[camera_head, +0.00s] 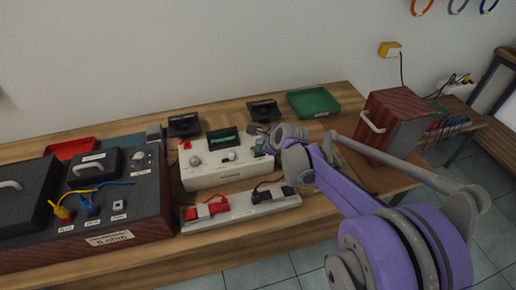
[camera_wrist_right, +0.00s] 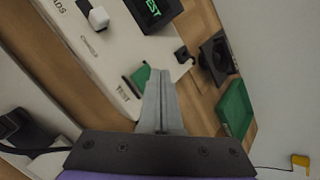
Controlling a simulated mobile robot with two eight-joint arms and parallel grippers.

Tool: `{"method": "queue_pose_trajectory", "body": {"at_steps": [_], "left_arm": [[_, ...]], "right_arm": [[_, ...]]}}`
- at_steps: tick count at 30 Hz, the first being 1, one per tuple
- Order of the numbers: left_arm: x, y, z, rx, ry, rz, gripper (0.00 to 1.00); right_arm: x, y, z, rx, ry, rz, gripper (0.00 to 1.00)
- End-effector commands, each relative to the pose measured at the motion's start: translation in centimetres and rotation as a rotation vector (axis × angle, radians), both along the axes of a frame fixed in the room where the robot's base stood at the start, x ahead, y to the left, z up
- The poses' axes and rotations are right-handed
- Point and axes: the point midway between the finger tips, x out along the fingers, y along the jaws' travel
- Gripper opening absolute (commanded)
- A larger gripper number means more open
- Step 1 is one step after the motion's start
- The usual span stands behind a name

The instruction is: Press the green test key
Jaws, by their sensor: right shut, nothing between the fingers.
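The white tester box (camera_head: 215,176) stands on the wooden bench, with a small screen showing green text, a knob and small coloured parts on top. The green test key (camera_wrist_right: 138,77) is at the box's edge in the right wrist view, beside the printed word TEST. My right gripper (camera_head: 275,139) is at the box's right end in the head view. Its shut, empty fingers (camera_wrist_right: 161,76) show just right of the key in the wrist view and hide part of it. I cannot tell whether they touch it. My left gripper is not in view.
A power strip (camera_head: 240,207) with red and black plugs lies in front of the box. A black case (camera_head: 100,215) with cables stands left. Small dark speakers (camera_head: 263,110), a green tray (camera_head: 314,102) and a wood-coloured cabinet (camera_head: 396,120) stand behind and right.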

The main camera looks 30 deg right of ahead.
Motion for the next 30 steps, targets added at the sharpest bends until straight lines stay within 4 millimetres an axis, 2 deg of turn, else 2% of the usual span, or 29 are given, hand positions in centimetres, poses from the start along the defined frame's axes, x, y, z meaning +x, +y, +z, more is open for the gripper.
{"method": "queue_pose_trajectory", "body": {"at_steps": [9, 30], "left_arm": [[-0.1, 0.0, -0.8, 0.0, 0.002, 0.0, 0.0], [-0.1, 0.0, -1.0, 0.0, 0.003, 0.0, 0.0]], "right_arm": [[0.0, 0.0, -0.9, 0.0, 0.0, 0.0, 0.0], [0.0, 0.0, -1.3, 0.0, 0.0, 0.0, 0.0]]}}
